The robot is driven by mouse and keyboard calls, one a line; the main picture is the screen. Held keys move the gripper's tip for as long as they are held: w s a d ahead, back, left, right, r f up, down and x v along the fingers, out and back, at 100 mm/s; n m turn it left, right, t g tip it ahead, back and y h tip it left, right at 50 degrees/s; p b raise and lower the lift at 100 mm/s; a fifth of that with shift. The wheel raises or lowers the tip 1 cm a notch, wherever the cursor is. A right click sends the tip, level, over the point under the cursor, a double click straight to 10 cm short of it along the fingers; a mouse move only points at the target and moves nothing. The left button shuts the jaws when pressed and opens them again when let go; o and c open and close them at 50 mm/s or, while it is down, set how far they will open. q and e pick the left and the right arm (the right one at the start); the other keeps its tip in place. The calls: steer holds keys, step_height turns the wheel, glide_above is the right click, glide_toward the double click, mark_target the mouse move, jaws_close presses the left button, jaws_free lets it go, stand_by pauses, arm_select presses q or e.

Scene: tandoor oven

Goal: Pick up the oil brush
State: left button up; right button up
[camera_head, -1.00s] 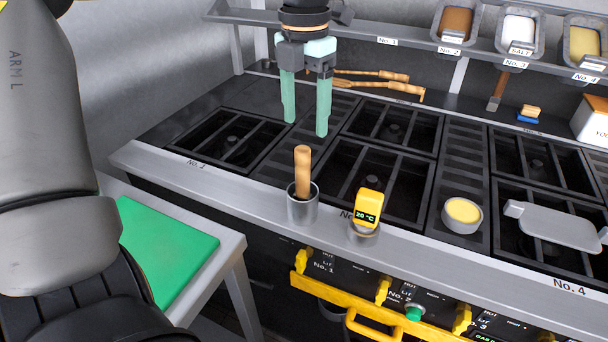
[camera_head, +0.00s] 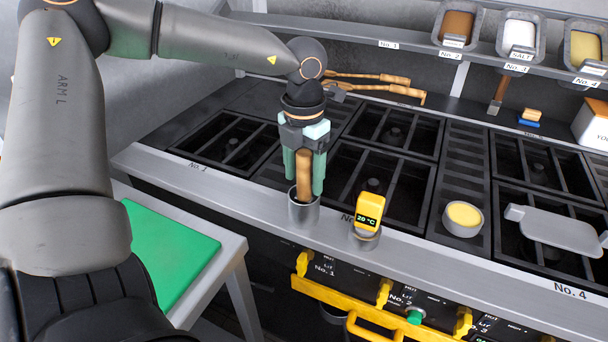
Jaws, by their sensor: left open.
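The oil brush (camera_head: 304,176) stands upright in a small metal cup (camera_head: 304,212) on the front ledge of the stove. Only part of its wooden handle shows; its lower end is hidden in the cup. My left gripper (camera_head: 304,186) points down over the handle, with its green fingers open on either side of it. The handle shows between the fingers, and the fingertips are just above the cup's rim. Whether a finger touches the handle, I cannot tell. My right gripper is not in view.
A yellow thermometer (camera_head: 369,209) stands in a holder just right of the cup. A bowl of yellow stuff (camera_head: 463,217) and a grey lid with handles (camera_head: 560,229) lie farther right. A green board (camera_head: 168,250) lies on the side table at left.

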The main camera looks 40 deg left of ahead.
arm_select(q)
steer(key=shift+f, duration=0.2)
jaws_close()
stand_by(0.5)
